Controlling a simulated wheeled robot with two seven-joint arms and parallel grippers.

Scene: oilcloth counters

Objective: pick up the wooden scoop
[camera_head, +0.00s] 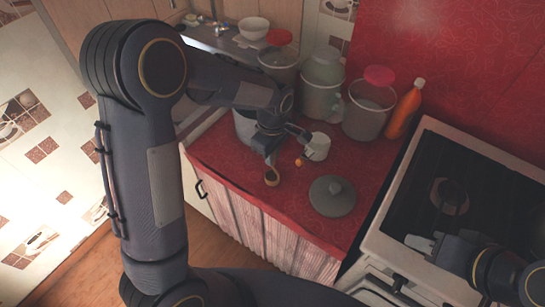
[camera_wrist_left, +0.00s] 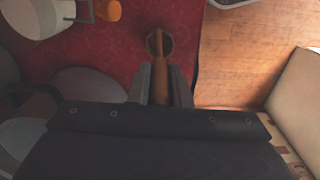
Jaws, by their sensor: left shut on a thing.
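The wooden scoop (camera_head: 272,179) is near the front edge of the red oilcloth counter in the head view, with its round bowl toward the edge. My left gripper (camera_head: 273,159) is over its handle. In the left wrist view the scoop (camera_wrist_left: 160,43) points away from me, and its handle runs back between the fingers of my left gripper (camera_wrist_left: 160,82), which are shut on it. I cannot tell whether the scoop touches the counter. My right gripper (camera_head: 420,243) is by the stove's front left, away from the scoop; its jaw opening is unclear.
A white mug (camera_head: 317,147) and a small orange thing (camera_head: 299,162) stand right of the scoop. A grey lid (camera_head: 332,196) lies further right. Several pots and jars and an orange bottle (camera_head: 404,109) stand behind. The stove (camera_head: 460,190) is at right.

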